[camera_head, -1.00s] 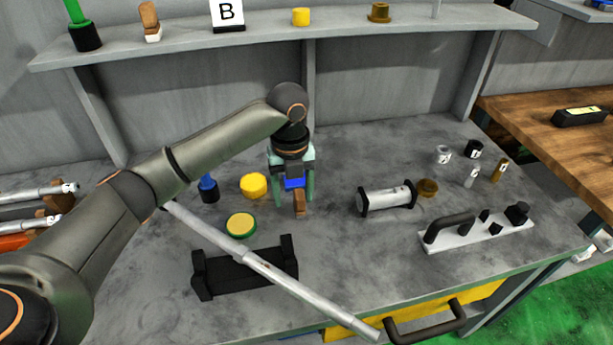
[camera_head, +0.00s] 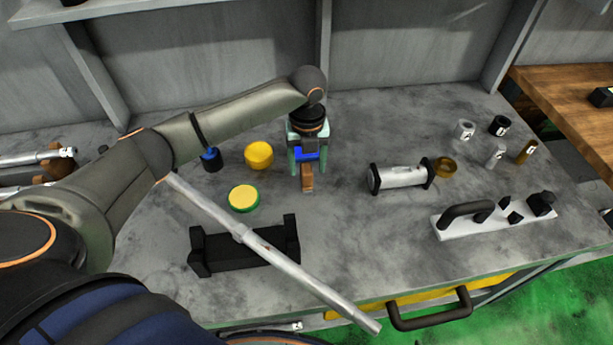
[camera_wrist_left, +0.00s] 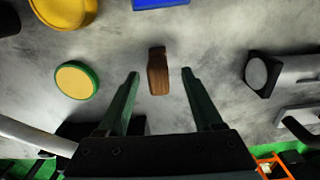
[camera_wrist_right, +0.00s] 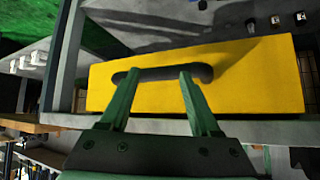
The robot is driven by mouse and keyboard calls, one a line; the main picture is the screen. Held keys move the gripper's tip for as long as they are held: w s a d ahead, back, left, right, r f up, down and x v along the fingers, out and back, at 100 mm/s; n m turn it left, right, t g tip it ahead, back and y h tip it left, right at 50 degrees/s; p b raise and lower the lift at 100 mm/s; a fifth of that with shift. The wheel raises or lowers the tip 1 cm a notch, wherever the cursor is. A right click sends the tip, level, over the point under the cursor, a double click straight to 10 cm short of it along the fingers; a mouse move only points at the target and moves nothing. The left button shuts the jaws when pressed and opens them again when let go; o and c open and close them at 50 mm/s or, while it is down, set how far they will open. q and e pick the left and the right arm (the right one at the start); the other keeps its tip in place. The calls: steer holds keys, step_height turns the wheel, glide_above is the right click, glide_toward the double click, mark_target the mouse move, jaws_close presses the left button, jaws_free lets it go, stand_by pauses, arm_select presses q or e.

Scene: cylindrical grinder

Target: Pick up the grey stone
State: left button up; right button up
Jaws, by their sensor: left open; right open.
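I cannot tell for sure which thing is the grey stone. Two small grey cylinders, one lying open-ended (camera_head: 464,130) and one slimmer (camera_head: 495,155), stand at the bench's right in the head view. My left gripper (camera_head: 307,172) is open over a small brown block (camera_head: 307,184), far left of them. In the left wrist view the block (camera_wrist_left: 158,75) lies between the spread fingers (camera_wrist_left: 160,73), not visibly gripped. My right gripper (camera_wrist_right: 157,76) is open in the right wrist view, at the black handle (camera_wrist_right: 162,72) of a yellow drawer. It is hidden in the head view.
A blue block (camera_head: 305,153) lies behind the brown block. Yellow discs (camera_head: 259,154) are to its left, a clamped cylinder (camera_head: 400,177) to its right. A long metal rod (camera_head: 290,267) crosses the black cradle (camera_head: 215,256). A white plate (camera_head: 465,228) holds dark pieces.

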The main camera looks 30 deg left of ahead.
mark_target(306, 178)
arm_select(q)
step_height(306, 178, down, 5)
steer(key=shift+s+r, duration=0.1)
steer(key=shift+s, duration=0.05)
jaws_close()
stand_by(0.5)
